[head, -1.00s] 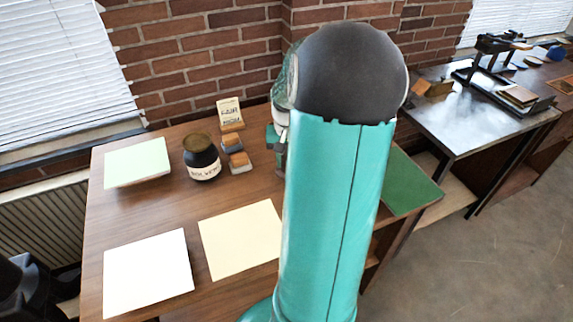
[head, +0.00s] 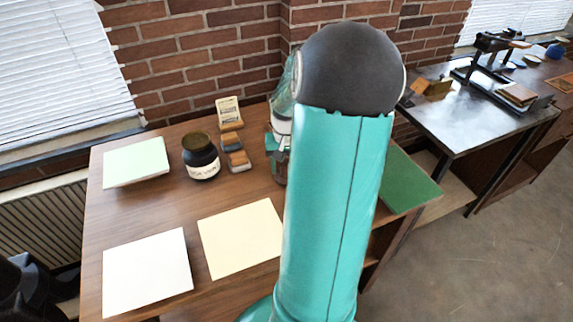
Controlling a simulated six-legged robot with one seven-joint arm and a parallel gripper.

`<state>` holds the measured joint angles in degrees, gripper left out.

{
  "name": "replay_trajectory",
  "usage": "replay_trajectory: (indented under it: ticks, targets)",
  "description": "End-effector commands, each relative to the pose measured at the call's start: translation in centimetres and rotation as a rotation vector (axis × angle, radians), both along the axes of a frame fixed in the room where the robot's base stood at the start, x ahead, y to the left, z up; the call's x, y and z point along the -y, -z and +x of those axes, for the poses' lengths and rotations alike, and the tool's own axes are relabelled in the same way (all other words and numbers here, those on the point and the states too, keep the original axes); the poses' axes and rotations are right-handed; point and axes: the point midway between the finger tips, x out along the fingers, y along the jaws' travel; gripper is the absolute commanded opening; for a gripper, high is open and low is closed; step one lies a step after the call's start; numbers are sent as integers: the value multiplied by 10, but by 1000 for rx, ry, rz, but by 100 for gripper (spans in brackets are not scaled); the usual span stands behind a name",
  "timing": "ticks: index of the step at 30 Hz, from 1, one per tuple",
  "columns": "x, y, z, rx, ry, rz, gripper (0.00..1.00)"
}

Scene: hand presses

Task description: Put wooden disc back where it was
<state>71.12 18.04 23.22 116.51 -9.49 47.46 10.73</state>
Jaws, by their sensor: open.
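I cannot make out a wooden disc in the head view; my arm covers part of the desk where one could be. My gripper (head: 277,152) shows only in part at the left edge of my arm, low over the back of the wooden desk (head: 110,215). It is open, and its fingertips are mostly hidden. It is just right of two small wood-topped blocks (head: 235,150), apart from them in the picture. I see nothing held in it.
A dark labelled jar (head: 201,162) and a small card on a wooden stand (head: 229,114) stand near the blocks. Pale green (head: 136,162), white (head: 147,274) and cream (head: 241,238) sheets lie on the desk. A green board (head: 407,182) is at right. A metal-topped table (head: 455,128) stands beyond.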

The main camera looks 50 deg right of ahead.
Motion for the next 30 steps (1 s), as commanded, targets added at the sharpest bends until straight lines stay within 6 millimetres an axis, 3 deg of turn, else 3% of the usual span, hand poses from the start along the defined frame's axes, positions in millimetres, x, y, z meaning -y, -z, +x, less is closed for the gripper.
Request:
replay_trajectory:
  ticks: [5,18,23,30]
  targets:
    - [1,-21,1,2,1,-6,55]
    - [1,-108,1,2,0,-4,55]
    - [0,-121,0,1,0,-1,55]
    - [-3,-124,2,1,-8,-4,55]
